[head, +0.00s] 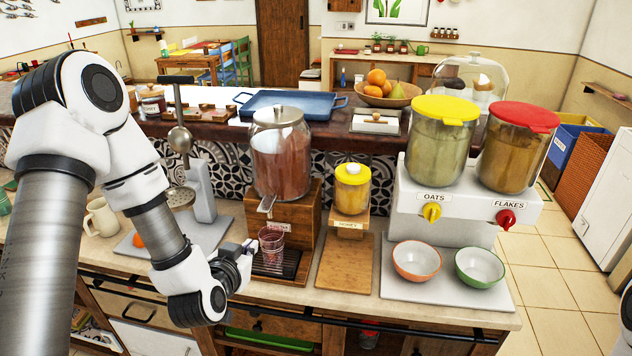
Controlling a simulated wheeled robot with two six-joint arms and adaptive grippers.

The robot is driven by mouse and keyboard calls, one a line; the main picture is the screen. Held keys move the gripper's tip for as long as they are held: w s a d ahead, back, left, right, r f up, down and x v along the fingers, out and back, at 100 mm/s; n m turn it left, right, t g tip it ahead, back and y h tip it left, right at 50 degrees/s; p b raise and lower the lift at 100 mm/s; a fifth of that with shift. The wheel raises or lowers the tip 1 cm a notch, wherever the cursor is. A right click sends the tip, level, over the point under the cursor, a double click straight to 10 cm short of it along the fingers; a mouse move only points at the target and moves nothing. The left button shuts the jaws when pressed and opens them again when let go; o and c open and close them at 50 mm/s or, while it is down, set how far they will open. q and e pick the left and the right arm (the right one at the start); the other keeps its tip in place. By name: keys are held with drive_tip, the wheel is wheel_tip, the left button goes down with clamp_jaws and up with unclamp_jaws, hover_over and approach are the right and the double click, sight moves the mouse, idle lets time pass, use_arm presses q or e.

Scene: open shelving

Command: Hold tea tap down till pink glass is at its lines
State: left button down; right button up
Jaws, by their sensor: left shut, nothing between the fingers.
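The tea dispenser (281,165) is a clear jar of reddish-brown tea with a metal lid on a wooden stand. Its metal tap (267,203) sticks out at the front, low on the jar. The pink glass (271,241) stands upright below the tap on a dark drip tray (275,266). Its lines and fill level are too small to tell. My left gripper (248,250) is shut and empty, just left of the glass and lower than the tap. I cannot tell whether it touches the glass. My right gripper is not in view.
A honey jar (352,190) stands right of the tea, then the oats (441,140) and flakes (515,146) dispensers with two bowls (416,261) in front. A citrus press (195,180) and a cream mug (101,217) are at left.

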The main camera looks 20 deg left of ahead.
use_arm(q)
wheel_tip(320, 180, up, 9)
drive_tip(key=w+a+n+t+p, duration=0.1)
drive_tip(key=p, duration=0.1)
drive_tip(key=b, duration=0.2)
hover_over(262, 206)
drive_tip(key=s+d, duration=0.2)
drive_tip(key=s, duration=0.1)
drive_tip(key=f, duration=0.3)
drive_tip(key=f+p, duration=0.1)
drive_tip(key=f, duration=0.1)
drive_tip(key=w+f, duration=0.1)
drive_tip(key=shift+a+f, duration=0.2)
drive_tip(key=shift+a, duration=0.15)
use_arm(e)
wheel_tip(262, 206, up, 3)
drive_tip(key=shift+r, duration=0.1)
